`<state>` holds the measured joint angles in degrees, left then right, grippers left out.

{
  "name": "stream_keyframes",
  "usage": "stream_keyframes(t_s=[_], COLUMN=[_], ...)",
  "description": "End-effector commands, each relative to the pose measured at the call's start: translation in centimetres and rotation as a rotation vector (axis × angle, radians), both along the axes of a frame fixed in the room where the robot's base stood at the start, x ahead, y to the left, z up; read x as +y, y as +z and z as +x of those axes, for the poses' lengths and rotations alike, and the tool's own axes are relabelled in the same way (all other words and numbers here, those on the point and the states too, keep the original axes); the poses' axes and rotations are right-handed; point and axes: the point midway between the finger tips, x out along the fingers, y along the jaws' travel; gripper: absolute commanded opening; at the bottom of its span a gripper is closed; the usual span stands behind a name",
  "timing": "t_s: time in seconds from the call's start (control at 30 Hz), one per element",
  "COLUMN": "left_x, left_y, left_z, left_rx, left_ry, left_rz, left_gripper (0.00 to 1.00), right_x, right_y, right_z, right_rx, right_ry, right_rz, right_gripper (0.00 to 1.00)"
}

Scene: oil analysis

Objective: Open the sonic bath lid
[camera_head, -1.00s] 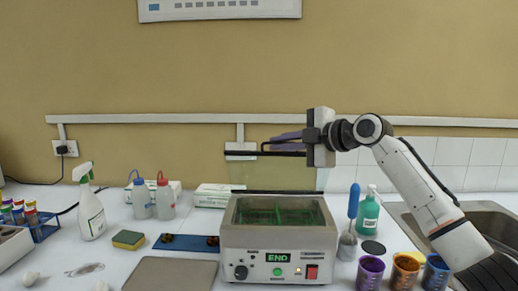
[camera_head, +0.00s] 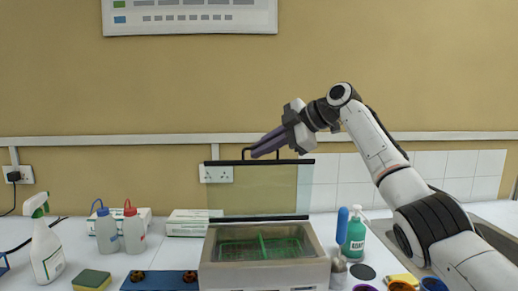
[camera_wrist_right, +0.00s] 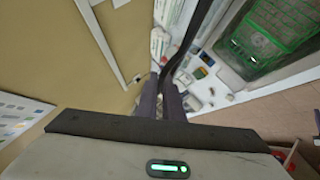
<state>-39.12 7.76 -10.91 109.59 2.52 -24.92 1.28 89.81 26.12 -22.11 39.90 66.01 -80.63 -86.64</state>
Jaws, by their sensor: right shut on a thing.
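The sonic bath (camera_head: 262,275) is a metal-cased box on the worktop with a green basket (camera_head: 258,248) inside, seen through its open top. Its lid (camera_head: 258,190), a see-through panel with dark top and bottom edges, stands about upright at the back of the bath. A black handle (camera_head: 247,150) runs along the lid's top edge. My right gripper (camera_head: 264,147) is shut on the handle. The wrist view shows its dark fingers (camera_wrist_right: 165,103) at the black bar (camera_wrist_right: 188,40), with the green basket (camera_wrist_right: 265,30) beyond. My left gripper is not in view.
A green bottle (camera_head: 355,238) and a blue-handled tool (camera_head: 341,228) stand right of the bath. Two wash bottles (camera_head: 134,232), a spray bottle (camera_head: 45,250) and a sponge (camera_head: 92,280) are on the left.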

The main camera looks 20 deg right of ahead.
Motion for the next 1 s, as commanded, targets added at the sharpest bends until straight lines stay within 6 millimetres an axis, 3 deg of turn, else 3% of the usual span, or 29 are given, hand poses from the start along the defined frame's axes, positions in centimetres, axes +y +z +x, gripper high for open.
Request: stream_keyframes(t_s=[0.03,0.27,0.3,0.4,0.73,1.0], left_x=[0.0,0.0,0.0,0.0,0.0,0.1], left_y=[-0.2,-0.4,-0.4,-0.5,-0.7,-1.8], left_z=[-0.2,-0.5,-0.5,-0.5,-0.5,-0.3], left_rx=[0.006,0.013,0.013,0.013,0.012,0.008], left_ry=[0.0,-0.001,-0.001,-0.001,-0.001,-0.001], left_rz=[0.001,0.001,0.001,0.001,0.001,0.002], left_gripper=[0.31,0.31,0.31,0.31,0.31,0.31], right_x=[-0.1,-0.1,-0.1,-0.1,-0.5,-3.1], right_y=[-0.9,-0.9,-0.9,-1.0,-0.7,2.4], right_z=[0.0,0.0,0.0,0.0,-0.4,-3.8], right_rx=[0.019,0.019,0.019,0.019,0.019,0.003], right_ry=[-0.005,-0.005,-0.005,-0.004,-0.004,-0.008], right_rz=[-0.002,-0.002,-0.002,-0.004,-0.007,-0.004], right_gripper=[0.0,0.0,0.14,0.25,0.25,0.25])
